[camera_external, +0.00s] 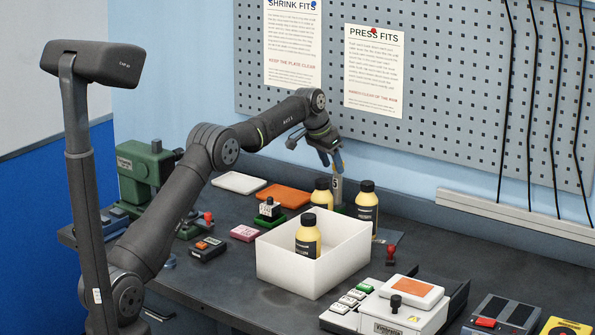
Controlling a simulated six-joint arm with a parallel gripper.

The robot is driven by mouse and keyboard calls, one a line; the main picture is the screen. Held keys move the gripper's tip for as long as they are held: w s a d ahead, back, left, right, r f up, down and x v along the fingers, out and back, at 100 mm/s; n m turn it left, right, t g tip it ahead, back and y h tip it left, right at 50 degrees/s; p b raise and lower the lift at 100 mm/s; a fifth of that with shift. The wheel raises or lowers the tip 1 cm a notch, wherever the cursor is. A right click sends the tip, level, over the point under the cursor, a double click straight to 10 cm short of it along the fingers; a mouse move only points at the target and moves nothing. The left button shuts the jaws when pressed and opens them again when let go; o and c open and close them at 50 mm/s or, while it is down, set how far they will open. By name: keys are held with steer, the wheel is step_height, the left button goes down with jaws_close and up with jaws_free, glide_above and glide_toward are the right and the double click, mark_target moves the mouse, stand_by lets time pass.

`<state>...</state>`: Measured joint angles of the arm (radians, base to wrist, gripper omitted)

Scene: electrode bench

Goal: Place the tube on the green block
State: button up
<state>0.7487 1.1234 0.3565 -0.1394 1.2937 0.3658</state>
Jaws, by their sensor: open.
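The tube (337,190), pale and slim with a dark mark on its side, stands upright between two yellow bottles at the back of the bench. A small green block (341,209) shows at the tube's foot, partly hidden by the bottles. The tube appears to stand on it, but I cannot tell for sure that it rests there. My gripper (332,168) points down at the tube's top, with its fingers open. The fingers are close to or beside the tube's upper end; I cannot tell whether they touch it.
Yellow bottles with black caps (321,194) (366,202) flank the tube closely. A white box (281,262) holding another bottle (308,237) stands in front. A red-handled stamp (391,256) is to the right. An orange pad (284,196) lies left. A pegboard (430,110) rises behind.

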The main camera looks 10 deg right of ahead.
steer(key=v, duration=0.7)
steer(key=shift+r, duration=0.2)
steer(key=x, duration=1.2)
steer(key=shift+s+f, duration=0.1)
steer(key=shift+f, duration=0.05)
step_height(320, 180, up, 2)
steer(key=shift+r, duration=0.8)
steer(key=shift+a, duration=0.1)
steer(key=shift+f, duration=0.1)
